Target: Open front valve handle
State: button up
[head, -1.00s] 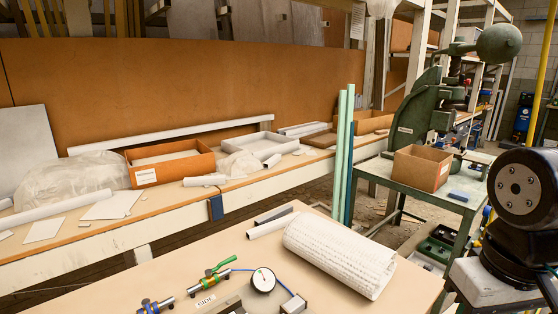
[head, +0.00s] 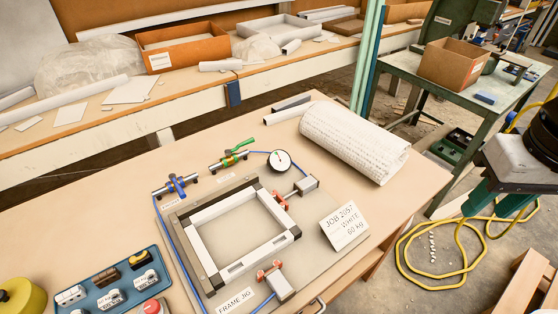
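Two small valves stand on pipe pieces at the back of the jig board on the near table. One has a blue handle (head: 177,186), set across its pipe; the label below it is too small to read. To its right is a valve with a green handle (head: 234,148), which slants up and right; its small label appears to read SIDE. A round white gauge (head: 280,161) sits right of the green handle. A blue hose runs from the blue-handled valve down the left of the frame jig (head: 203,262).
A blue tray of switches (head: 110,287) and a yellow round object (head: 18,296) lie front left. A white textured roll (head: 354,143) lies at the table's right. A JOB 2057 card (head: 344,225) stands on the board. A yellow cable (head: 435,273) loops on the floor.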

aim_at(172, 177)
jog(key=u, duration=1)
jog(key=k, duration=0.3)
jog(key=u, duration=0.3)
jog(key=i, duration=0.6)
